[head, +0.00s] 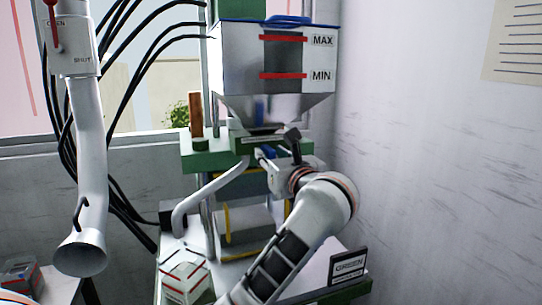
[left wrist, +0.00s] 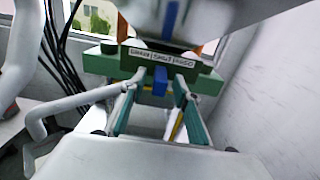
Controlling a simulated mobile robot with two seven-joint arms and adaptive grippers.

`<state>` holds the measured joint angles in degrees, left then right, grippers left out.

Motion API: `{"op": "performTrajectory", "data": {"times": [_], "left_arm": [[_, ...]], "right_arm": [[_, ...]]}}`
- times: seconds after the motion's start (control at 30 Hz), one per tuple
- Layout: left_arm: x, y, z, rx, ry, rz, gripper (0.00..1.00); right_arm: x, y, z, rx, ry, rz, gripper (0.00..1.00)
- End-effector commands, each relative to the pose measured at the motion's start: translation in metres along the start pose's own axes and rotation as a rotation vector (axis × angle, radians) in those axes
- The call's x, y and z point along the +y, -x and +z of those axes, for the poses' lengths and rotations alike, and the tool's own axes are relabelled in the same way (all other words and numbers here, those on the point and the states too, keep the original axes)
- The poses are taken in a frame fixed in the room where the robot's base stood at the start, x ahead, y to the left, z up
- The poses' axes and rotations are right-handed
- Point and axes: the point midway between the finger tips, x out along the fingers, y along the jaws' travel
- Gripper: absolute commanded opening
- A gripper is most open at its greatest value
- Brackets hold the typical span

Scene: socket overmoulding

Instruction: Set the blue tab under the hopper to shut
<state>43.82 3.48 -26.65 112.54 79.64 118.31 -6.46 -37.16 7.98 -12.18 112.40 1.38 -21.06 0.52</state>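The blue tab (left wrist: 160,82) sticks out below the hopper (head: 275,60), under a label strip (left wrist: 162,55) on a green block. In the left wrist view the tab lies below about the middle of the strip. My left gripper (left wrist: 160,88) is open, one finger on each side of the tab, with a visible gap on both sides. In the head view the left gripper (head: 269,157) is just under the hopper and partly hides the tab. My right gripper is not in view.
A grey curved pipe (head: 205,190) runs left of my gripper. A wide white tube (head: 88,150) with a red lever (head: 52,22) hangs at the far left. Black cables (head: 110,60) run behind.

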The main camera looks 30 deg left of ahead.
Motion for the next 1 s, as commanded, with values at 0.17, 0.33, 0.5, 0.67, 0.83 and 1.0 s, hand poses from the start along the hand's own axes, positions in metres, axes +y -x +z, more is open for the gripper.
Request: {"op": "performTrajectory", "data": {"times": [0.17,0.33,0.5,0.67,0.83,1.0], "left_arm": [[0.000,0.000,0.000,0.000,0.000,0.000,0.31],[-0.001,0.007,-0.001,0.002,0.001,-0.003,0.31],[-0.001,0.031,-0.001,0.005,0.003,-0.005,0.31],[-0.001,0.056,-0.001,0.004,0.002,-0.005,0.31],[0.000,0.071,-0.001,0.001,0.000,-0.001,0.31],[0.000,0.075,0.000,0.000,0.000,0.000,0.31]], "right_arm": [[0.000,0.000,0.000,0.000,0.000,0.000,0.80],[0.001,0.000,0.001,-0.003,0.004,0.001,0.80],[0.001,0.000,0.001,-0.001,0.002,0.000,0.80],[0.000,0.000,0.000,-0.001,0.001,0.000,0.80],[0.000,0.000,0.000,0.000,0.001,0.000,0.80],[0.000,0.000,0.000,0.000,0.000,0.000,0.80]]}}
